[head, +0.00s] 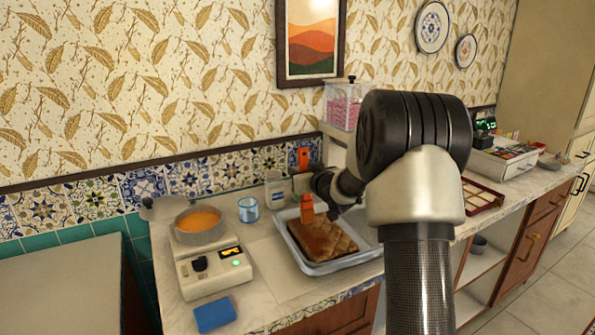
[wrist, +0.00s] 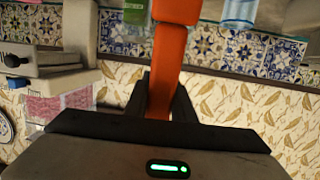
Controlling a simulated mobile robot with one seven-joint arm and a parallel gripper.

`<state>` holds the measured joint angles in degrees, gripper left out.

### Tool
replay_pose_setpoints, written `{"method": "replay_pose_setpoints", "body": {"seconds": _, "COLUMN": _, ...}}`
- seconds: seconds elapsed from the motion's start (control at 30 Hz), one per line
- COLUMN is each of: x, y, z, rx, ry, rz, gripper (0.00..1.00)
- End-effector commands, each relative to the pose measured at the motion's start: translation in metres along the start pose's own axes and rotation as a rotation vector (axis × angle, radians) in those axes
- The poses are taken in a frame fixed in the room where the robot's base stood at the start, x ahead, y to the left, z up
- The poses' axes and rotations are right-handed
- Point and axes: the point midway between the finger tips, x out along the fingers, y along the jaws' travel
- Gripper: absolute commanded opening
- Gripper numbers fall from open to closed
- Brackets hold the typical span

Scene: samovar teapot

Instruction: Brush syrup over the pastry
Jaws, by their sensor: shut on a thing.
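My gripper (head: 303,184) is shut on an orange brush (head: 307,207), which also shows between the fingers in the wrist view (wrist: 168,65). The brush is upright, its orange head pointing down at the back left part of the pastry. I cannot tell whether it touches. The golden-brown pastry (head: 322,243), scored into pieces, lies in a pale blue-grey tray (head: 338,269). A pot (head: 201,237) of orange syrup (head: 197,221) sits on a cream burner unit (head: 214,268) at the left. My arm hides part of the counter to the right.
A blue patterned glass (head: 248,210) and a clear jar (head: 276,190) stand behind the tray. A blue folded cloth or sponge (head: 214,314) lies at the counter's front left. A container of pink pieces (head: 342,108) stands at the back. Bare marble (head: 280,265) lies between burner and tray.

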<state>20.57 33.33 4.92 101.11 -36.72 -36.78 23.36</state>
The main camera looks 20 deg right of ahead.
Motion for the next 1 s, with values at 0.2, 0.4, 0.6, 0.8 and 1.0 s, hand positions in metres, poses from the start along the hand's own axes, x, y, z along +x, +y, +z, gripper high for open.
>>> {"method": "replay_pose_setpoints", "body": {"seconds": 0.2, "x": -0.019, "y": 0.001, "z": 0.005, "rx": 0.000, "ry": -0.002, "rz": 0.002, "gripper": 0.00}}
{"method": "replay_pose_setpoints", "body": {"seconds": 0.4, "x": -0.033, "y": 0.000, "z": 0.009, "rx": 0.000, "ry": -0.003, "rz": 0.001, "gripper": 0.00}}
{"method": "replay_pose_setpoints", "body": {"seconds": 0.6, "x": -0.040, "y": 0.000, "z": 0.010, "rx": 0.000, "ry": -0.003, "rz": 0.001, "gripper": 0.00}}
{"method": "replay_pose_setpoints", "body": {"seconds": 0.8, "x": -0.059, "y": 0.001, "z": 0.014, "rx": 0.000, "ry": -0.004, "rz": 0.002, "gripper": 0.00}}
{"method": "replay_pose_setpoints", "body": {"seconds": 1.0, "x": -0.069, "y": 0.000, "z": 0.016, "rx": 0.000, "ry": -0.004, "rz": 0.001, "gripper": 0.00}}
